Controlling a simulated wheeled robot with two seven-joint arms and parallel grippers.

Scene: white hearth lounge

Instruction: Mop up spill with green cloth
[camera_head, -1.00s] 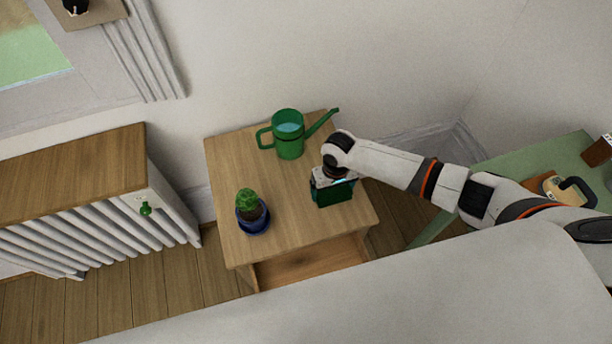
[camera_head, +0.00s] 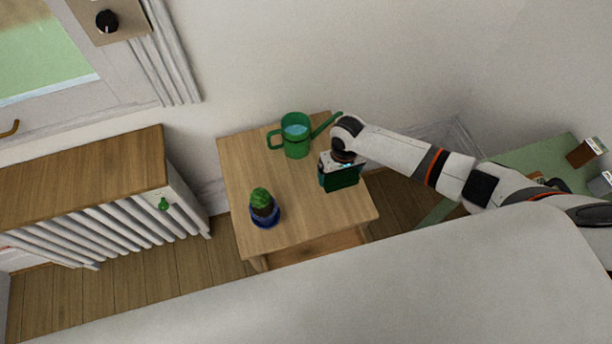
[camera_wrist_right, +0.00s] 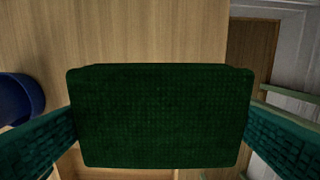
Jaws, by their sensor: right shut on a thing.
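A dark green cloth (camera_head: 341,179) is in my right gripper (camera_head: 342,166), over the right part of the small wooden table (camera_head: 295,208). The gripper is shut on it. In the right wrist view the cloth (camera_wrist_right: 160,118) is a wide, ribbed green block between the two teal, textured fingers (camera_wrist_right: 160,135). I cannot tell whether the cloth touches the tabletop. No spill shows clearly; the wood under the cloth is hidden. My left gripper is not in view.
A green watering can (camera_head: 296,137) with water in it stands at the table's back, close to my right gripper. A cactus in a blue pot (camera_head: 265,213) stands front left. A radiator (camera_head: 100,215) is left; a green table (camera_head: 530,160) is right.

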